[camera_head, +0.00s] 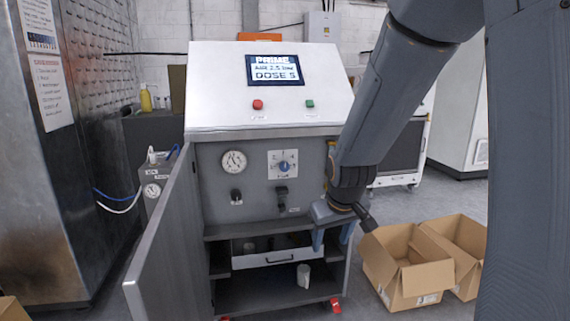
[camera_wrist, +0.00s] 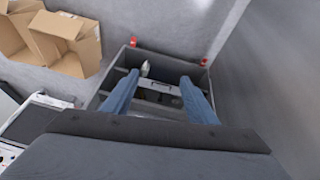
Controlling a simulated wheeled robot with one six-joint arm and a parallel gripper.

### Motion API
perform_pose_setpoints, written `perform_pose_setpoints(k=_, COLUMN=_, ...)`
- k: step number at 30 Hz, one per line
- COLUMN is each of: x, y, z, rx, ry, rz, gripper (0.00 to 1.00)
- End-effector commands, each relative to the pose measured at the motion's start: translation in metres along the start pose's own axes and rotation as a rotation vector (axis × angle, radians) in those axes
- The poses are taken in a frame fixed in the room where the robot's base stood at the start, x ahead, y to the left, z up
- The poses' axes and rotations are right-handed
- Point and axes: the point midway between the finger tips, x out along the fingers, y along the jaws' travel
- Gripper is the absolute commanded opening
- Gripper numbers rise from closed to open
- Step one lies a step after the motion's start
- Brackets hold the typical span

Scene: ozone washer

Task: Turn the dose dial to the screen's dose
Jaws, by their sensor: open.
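The dose dial (camera_head: 284,164) is a blue knob on a square white plate on the grey panel inside the open cabinet. Its exact setting is too small to read. The screen (camera_head: 274,70) on the sloped white top reads "PRIME", a blurred line with "2.5", and "DOSE 5". My gripper (camera_head: 332,240) is open and empty, below and to the right of the dial and apart from it, by the cabinet's right side. In the wrist view my gripper (camera_wrist: 158,80) has its two blue fingers spread above the lower shelf. The dial is not visible there.
A round gauge (camera_head: 234,162) and two black knobs (camera_head: 236,195) (camera_head: 281,191) share the panel. The cabinet door (camera_head: 168,245) stands open at left. A drawer (camera_head: 276,252) and a white cup (camera_head: 303,275) are below. Cardboard boxes (camera_head: 410,270) lie on the floor at right.

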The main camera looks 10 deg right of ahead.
Motion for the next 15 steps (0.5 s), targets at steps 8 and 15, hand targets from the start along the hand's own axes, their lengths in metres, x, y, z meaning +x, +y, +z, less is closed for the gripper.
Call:
perform_pose_setpoints(k=8, x=0.063, y=0.025, z=-0.165, rx=-0.220, ry=0.376, rz=0.099, gripper=0.53)
perform_pose_setpoints(k=15, x=0.100, y=0.032, z=-0.276, rx=-0.400, ry=0.698, rz=0.222, gripper=0.53)
